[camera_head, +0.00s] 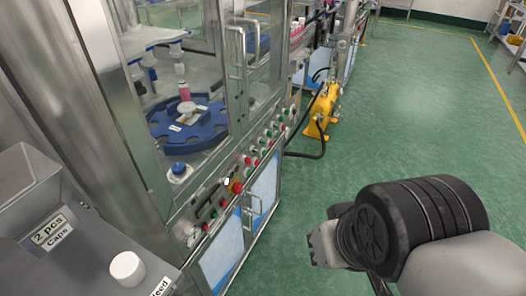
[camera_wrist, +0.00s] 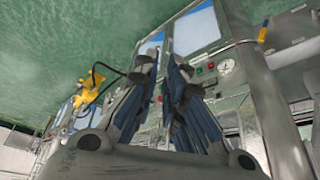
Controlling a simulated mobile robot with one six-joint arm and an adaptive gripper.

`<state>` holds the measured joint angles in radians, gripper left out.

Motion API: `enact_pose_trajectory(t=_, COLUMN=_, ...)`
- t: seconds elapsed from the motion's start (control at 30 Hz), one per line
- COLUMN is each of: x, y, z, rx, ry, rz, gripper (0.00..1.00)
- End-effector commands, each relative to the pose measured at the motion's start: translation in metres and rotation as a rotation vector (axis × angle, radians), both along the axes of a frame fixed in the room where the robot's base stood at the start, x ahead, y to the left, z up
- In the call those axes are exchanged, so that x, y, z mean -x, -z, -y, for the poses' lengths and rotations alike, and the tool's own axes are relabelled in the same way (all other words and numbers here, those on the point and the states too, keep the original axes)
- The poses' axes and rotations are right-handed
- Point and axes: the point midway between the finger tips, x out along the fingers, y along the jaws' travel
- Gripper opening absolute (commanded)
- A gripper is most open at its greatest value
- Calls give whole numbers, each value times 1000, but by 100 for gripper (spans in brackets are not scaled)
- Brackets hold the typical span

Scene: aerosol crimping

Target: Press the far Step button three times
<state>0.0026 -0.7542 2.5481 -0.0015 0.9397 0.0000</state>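A row of small coloured buttons (camera_head: 265,143) runs along the sloped front panel of the machine in the head view. Red, green and black ones show, but their labels are too small to read, so I cannot tell which is the far Step button. In the wrist view, red and green buttons (camera_wrist: 205,69) show on a panel beyond the right finger. My gripper (camera_wrist: 163,64) is open and empty in the wrist view, its two dark fingers apart with a gap between the tips. It touches no button. In the head view my arm is at the lower right, away from the panel.
A yellow device (camera_head: 321,110) with a black hose stands on the green floor beside the machine. A grey feeder (camera_head: 95,255) with a white cap is at the lower left. Glass doors (camera_head: 232,75) with metal handles rise above the panel. The floor at right is clear.

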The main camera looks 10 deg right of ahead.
Motion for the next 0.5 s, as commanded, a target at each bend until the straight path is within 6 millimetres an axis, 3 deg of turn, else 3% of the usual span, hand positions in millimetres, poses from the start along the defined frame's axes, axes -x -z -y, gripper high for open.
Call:
enact_pose_trajectory(t=0.1, x=0, y=0, z=0, rx=0, ry=0, rz=0, gripper=0)
enact_pose_trajectory(t=0.5, x=0, y=0, z=0, rx=0, ry=0, rz=0, gripper=0)
